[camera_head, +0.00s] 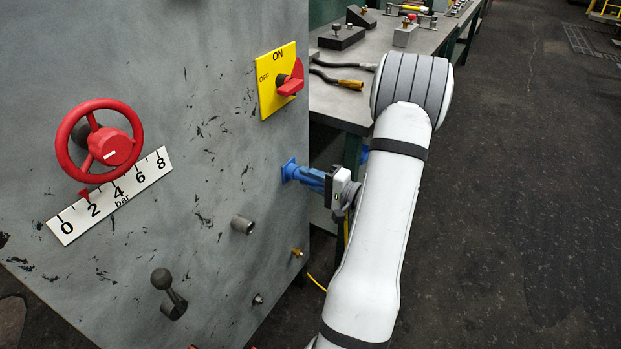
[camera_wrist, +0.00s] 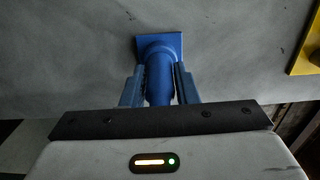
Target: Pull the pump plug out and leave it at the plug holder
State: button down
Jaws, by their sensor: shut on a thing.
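The blue pump plug (camera_wrist: 158,82) is at a square blue socket (camera_wrist: 174,42) on the grey panel, and no gap shows between them in the wrist view. In the head view the blue socket (camera_head: 289,170) is near the panel's right edge, below the yellow ON/OFF switch. My gripper (camera_wrist: 160,85) is shut on the plug, one finger on each side of it. In the head view my gripper (camera_head: 322,180) reaches the plug from the right and partly hides it. I cannot make out the plug holder; a short grey tube (camera_head: 242,225) sticks out lower on the panel.
The red rotary switch (camera_head: 290,84) on its yellow plate is close above. A red handwheel (camera_head: 98,141), a pressure scale (camera_head: 112,196) and a black ball lever (camera_head: 166,290) are on the panel further left. A workbench (camera_head: 345,105) with tools stands behind. The floor at right is clear.

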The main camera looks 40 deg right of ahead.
aim_at(323, 184)
jog(key=shift+b+v, duration=0.7)
jog(key=shift+v, duration=1.3)
notch_tip(323, 184, up, 19)
jog(key=p, duration=1.8)
jog(key=shift+f, duration=0.25)
jog(key=shift+d, duration=0.1)
